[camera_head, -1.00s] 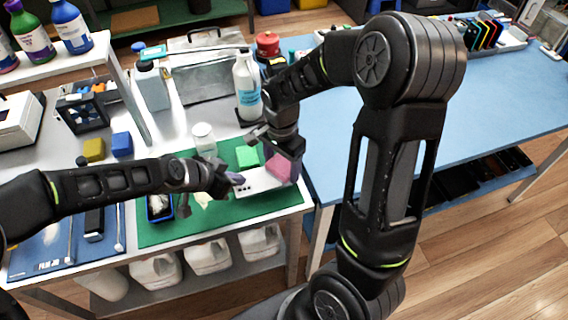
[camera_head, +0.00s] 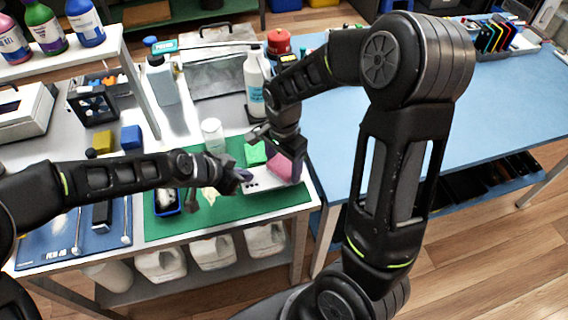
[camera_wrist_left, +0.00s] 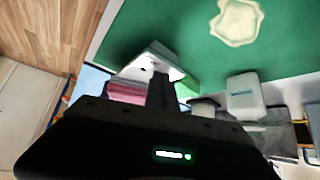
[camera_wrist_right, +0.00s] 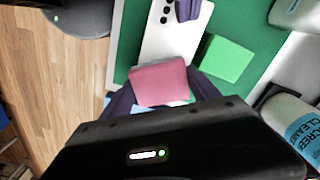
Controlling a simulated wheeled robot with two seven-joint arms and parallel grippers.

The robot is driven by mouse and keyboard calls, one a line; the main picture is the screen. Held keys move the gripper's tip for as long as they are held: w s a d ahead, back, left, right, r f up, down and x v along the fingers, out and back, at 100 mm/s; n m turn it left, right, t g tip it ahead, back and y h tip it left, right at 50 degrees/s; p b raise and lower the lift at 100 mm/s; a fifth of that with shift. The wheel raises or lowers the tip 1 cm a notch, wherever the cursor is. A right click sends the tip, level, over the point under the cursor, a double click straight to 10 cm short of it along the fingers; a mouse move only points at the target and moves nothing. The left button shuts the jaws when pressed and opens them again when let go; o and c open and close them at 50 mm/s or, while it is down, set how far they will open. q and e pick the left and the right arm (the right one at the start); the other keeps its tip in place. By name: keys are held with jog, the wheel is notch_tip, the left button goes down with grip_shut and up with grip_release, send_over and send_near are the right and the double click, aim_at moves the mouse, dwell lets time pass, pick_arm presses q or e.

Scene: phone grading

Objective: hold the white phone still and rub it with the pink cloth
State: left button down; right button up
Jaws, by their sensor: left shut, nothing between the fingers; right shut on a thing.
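The white phone (camera_wrist_right: 172,40) lies back up on the green mat (camera_head: 222,212), its camera lenses showing in the right wrist view. My left gripper (camera_head: 243,178) is shut and empty at the phone's camera end; its dark fingertips (camera_wrist_right: 187,10) show over that end in the right wrist view. My right gripper (camera_wrist_right: 160,90) is shut on the pink cloth (camera_wrist_right: 160,83), a folded block, at the phone's other end. The cloth also shows in the head view (camera_head: 280,168) and the left wrist view (camera_wrist_left: 127,92). I cannot tell how firmly either presses the phone.
A green block (camera_wrist_right: 228,58) lies beside the phone. A small white jar (camera_head: 213,134) and a white cleaner bottle (camera_head: 254,84) stand behind. A blue-rimmed tray (camera_head: 167,203) and a pale crumpled patch (camera_wrist_left: 237,22) are on the mat's left part. The mat's front strip is clear.

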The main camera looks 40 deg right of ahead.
pick_arm(q)
jog(key=shift+f, duration=0.15)
pick_arm(e)
jog(key=shift+s+d+r, duration=0.1)
jog(key=shift+s+d, duration=0.15)
jog(key=shift+d, duration=0.55)
jog(key=shift+d, duration=0.1)
jog(key=shift+s+d, duration=0.3)
jog(key=shift+d, duration=0.4)
jog(key=shift+r, duration=3.9)
